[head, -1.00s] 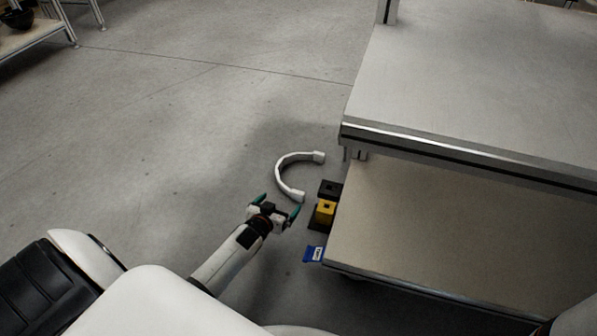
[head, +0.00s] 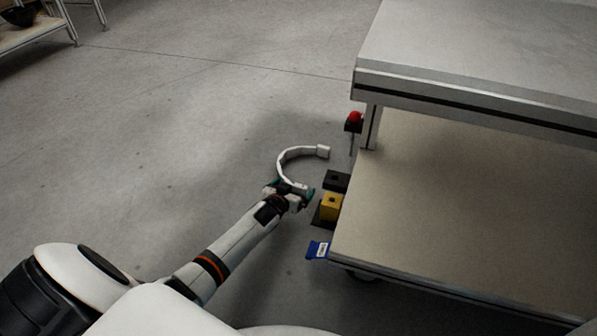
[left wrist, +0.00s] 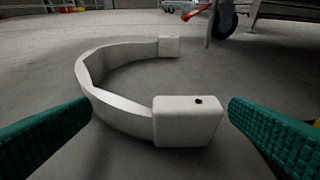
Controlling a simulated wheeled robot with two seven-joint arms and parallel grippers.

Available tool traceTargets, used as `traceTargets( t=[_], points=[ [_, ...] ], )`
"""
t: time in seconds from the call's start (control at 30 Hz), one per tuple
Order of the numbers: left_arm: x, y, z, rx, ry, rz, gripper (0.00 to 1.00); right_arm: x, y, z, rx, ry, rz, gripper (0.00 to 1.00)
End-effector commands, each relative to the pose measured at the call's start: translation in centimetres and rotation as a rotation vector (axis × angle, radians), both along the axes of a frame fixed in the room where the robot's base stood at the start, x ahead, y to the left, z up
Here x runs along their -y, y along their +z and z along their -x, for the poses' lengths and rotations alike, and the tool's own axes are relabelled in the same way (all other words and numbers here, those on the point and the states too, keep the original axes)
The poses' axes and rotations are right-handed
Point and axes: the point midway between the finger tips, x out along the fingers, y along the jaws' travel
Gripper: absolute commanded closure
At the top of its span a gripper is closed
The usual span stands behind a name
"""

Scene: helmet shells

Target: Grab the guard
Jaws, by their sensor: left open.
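The guard is a white curved, C-shaped band (head: 286,160) lying on the grey floor, left of the workbench. In the left wrist view the guard (left wrist: 115,100) shows its near blocky end, with a small dark hole, between my two green fingers. My left gripper (head: 290,194) is at the guard's near end in the head view. Its fingertips (left wrist: 160,115) are spread wide, one on each side of that end, with gaps showing on both sides. My right gripper is not in view.
The workbench's lower shelf (head: 430,220) and upper top (head: 480,50) stand to the right. A yellow block (head: 331,207), a black block (head: 337,181) and a blue item (head: 317,250) sit close right of my gripper.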

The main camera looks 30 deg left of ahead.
Motion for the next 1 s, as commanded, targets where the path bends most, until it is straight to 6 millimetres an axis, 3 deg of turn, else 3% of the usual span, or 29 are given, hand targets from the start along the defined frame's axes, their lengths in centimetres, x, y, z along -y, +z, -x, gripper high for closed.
traceTargets(
  t=[0.23,0.73,1.0],
  points=[
    [-0.03,0.04,-0.09,-0.001,0.0,0.0,0.0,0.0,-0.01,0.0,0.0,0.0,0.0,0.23],
    [-0.02,0.0,-0.06,-0.001,0.0,0.0,0.81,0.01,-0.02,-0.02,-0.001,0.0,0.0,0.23],
    [-0.03,0.15,-0.09,0.001,0.0,0.0,0.82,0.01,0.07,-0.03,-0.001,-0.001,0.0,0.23]
  ],
)
